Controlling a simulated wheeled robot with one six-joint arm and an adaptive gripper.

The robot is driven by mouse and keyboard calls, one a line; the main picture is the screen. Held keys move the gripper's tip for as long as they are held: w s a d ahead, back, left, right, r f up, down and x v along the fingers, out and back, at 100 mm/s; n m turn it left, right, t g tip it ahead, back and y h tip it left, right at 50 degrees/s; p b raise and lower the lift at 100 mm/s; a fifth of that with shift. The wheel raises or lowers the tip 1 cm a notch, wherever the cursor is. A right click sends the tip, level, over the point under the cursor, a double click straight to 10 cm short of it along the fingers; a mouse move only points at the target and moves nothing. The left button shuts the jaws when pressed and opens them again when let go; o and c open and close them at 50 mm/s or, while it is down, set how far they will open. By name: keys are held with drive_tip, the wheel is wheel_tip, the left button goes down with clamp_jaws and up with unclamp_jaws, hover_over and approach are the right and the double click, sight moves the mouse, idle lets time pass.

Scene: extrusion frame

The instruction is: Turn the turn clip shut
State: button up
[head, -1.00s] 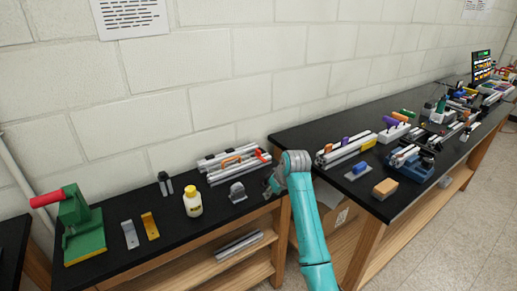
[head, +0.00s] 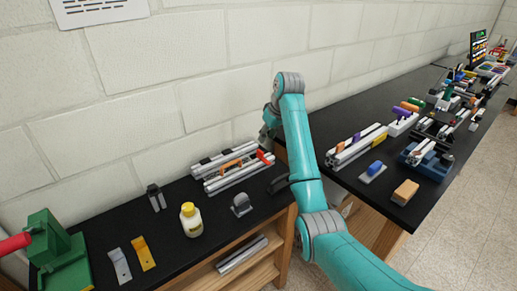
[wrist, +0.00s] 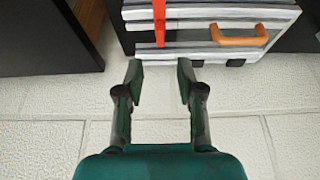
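The extrusion frame (head: 240,178), made of silvery rails, lies on the black bench near the wall. A red bar (head: 265,156), which looks like the turn clip, is at its right end; in the wrist view the red bar (wrist: 159,22) lies across the rails at the top. An orange handle (head: 232,165) sits beside it on the frame. In the wrist view my gripper (wrist: 160,72) is open and empty, its fingertips appearing just below the frame's wall-side edge, apart from the red bar. In the head view my arm hides most of the gripper.
A yellow-capped bottle (head: 191,220) and a grey bracket (head: 241,204) stand in front of the frame. A dark curved piece (head: 278,184) shows beside my arm; I cannot tell what it is. The white brick wall (wrist: 60,140) is close behind. A second bench (head: 340,120) stands right.

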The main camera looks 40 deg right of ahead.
sight(261, 151)
drive_tip(key=x, duration=0.9)
drive_tip(key=shift+w+f, duration=0.15)
drive_tip(key=shift+f, duration=0.25)
clamp_jaws()
